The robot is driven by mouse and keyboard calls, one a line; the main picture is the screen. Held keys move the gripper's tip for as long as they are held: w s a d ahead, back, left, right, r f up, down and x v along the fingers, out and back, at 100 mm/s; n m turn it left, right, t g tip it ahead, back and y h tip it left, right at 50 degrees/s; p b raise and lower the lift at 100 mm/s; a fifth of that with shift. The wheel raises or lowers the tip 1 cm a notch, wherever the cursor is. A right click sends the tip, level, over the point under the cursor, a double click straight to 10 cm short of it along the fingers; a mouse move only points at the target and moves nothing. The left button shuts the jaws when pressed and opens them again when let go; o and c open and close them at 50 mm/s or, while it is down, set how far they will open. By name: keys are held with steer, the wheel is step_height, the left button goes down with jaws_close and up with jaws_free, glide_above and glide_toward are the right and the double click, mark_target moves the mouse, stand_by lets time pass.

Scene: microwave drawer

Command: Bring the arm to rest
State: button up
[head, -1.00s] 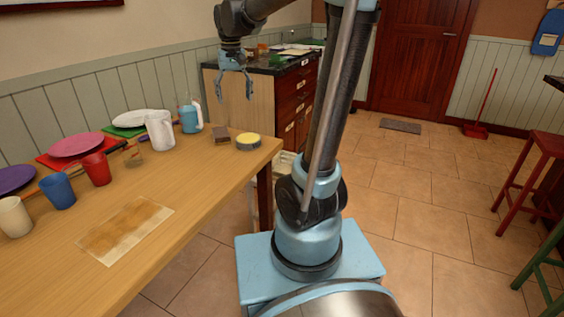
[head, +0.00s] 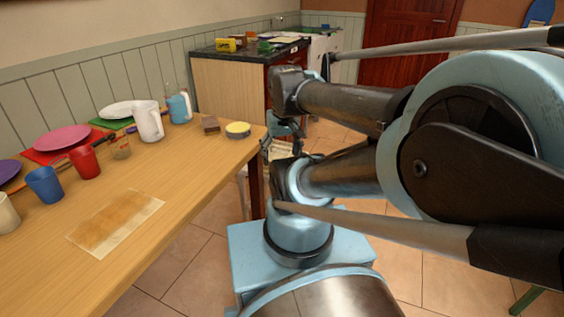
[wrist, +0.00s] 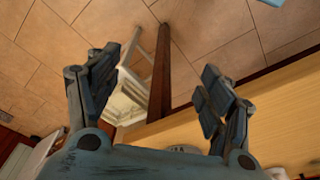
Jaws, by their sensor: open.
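My arm is folded low over my base in the head view. My gripper (head: 284,140) hangs just right of the wooden table's far right corner, partly hidden by my own arm links. In the wrist view my gripper (wrist: 160,88) has its two fingers spread wide apart with nothing between them. Beyond the fingers are the table's dark leg (wrist: 160,75), a white slatted object (wrist: 128,98) and the tiled floor. The table edge (wrist: 215,128) lies below and right in that view, close to the right finger.
The wooden table (head: 185,185) holds a white pitcher (head: 148,121), a blue mug (head: 180,107), a yellow-topped sponge (head: 237,129), cups and plates. A dark-topped cabinet (head: 230,85) stands behind. Open tiled floor (head: 185,265) lies in front of the table.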

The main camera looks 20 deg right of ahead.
steer(key=shift+s+d+f, duration=0.1)
steer(key=shift+s+f, duration=0.65)
steer(key=shift+f, duration=0.35)
steer(key=shift+w+f, duration=0.2)
steer(key=shift+w, duration=0.2)
steer(key=shift+o, duration=0.6)
